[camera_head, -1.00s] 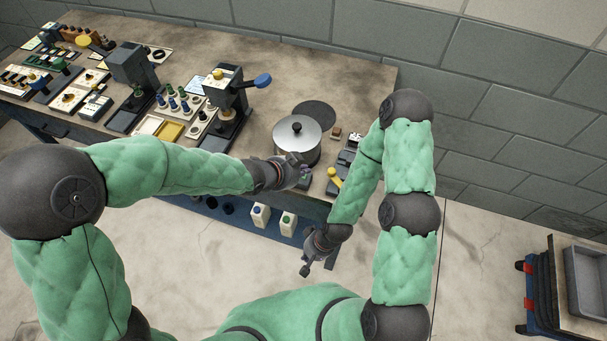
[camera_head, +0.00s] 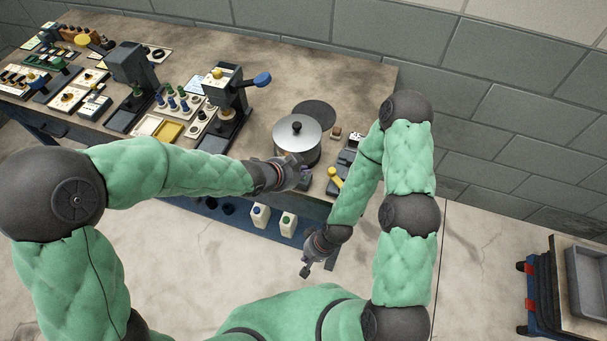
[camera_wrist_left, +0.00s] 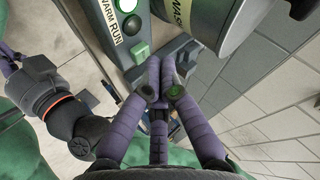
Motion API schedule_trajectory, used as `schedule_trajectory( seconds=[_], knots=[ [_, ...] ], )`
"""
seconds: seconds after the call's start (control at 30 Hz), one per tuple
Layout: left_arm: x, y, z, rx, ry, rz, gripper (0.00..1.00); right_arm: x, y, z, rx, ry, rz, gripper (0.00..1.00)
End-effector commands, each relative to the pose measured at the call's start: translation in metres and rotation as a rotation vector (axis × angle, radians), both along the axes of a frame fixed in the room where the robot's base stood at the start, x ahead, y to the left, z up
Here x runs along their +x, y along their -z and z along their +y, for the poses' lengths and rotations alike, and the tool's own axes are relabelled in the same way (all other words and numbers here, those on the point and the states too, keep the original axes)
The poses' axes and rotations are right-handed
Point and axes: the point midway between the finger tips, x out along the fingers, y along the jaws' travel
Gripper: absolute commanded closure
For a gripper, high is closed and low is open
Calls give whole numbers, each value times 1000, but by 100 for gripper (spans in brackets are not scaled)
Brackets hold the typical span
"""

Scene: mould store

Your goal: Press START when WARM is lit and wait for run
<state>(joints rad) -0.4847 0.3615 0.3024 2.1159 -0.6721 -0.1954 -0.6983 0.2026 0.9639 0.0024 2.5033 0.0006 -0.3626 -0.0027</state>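In the left wrist view a control panel beside a metal pot carries the labels WARM and RUN. The lamp by WARM (camera_wrist_left: 127,5) is bright white. The lamp by RUN (camera_wrist_left: 131,26) is dark green and looks unlit. A green square button (camera_wrist_left: 140,52) sits below them; no START label is readable. My left gripper (camera_wrist_left: 161,72) has its purple fingers together, empty, with the tips just below the green button; contact cannot be told. In the head view my left gripper (camera_head: 304,174) is in front of the pot (camera_head: 297,138) and hides the panel. My right gripper (camera_head: 306,270) hangs off the table's front, its fingers too small to judge.
The bench (camera_head: 265,55) holds a press with a blue-knobbed lever (camera_head: 225,95) left of the pot, and a dark round plate (camera_head: 315,113) behind it. A yellow-handled item (camera_head: 335,176) lies to the right. A cart with a grey tray (camera_head: 588,280) stands at far right.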

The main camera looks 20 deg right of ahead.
Motion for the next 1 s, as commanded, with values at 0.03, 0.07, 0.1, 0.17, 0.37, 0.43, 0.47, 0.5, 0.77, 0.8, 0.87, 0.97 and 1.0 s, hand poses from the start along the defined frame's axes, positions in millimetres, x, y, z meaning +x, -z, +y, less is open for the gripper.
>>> schedule_trajectory(
  seconds=[0.03,0.07,0.1,0.17,0.37,0.43,0.47,0.5,0.77,0.8,0.87,0.97,1.0],
  knots=[
    [0,0,0,0,0,0,100,0,0,0,0,0,0,100],
    [0,0,0,0,0,0,100,0,0,0,0,0,0,100],
    [0,0,0,0,0,0,100,0,0,0,0,0,0,100],
    [0,1,0,0,0,0,100,0,1,0,0,0,0,100],
    [0,3,0,0,0,0,100,0,3,0,0,0,0,100],
    [0,4,0,0,0,0,100,0,3,0,0,0,0,100],
    [0,4,0,0,0,0,100,0,4,0,0,0,0,100],
    [0,5,0,0,0,0,100,0,4,0,0,0,0,100],
    [0,7,0,0,1,1,100,0,6,0,0,0,0,100],
    [0,8,0,0,1,1,100,0,7,0,0,0,0,100],
    [0,8,0,0,1,1,100,0,7,0,0,0,0,100],
    [0,10,0,0,1,1,100,0,8,0,0,0,0,100],
    [0,10,0,0,1,1,100,0,9,0,0,0,0,100]
  ],
)
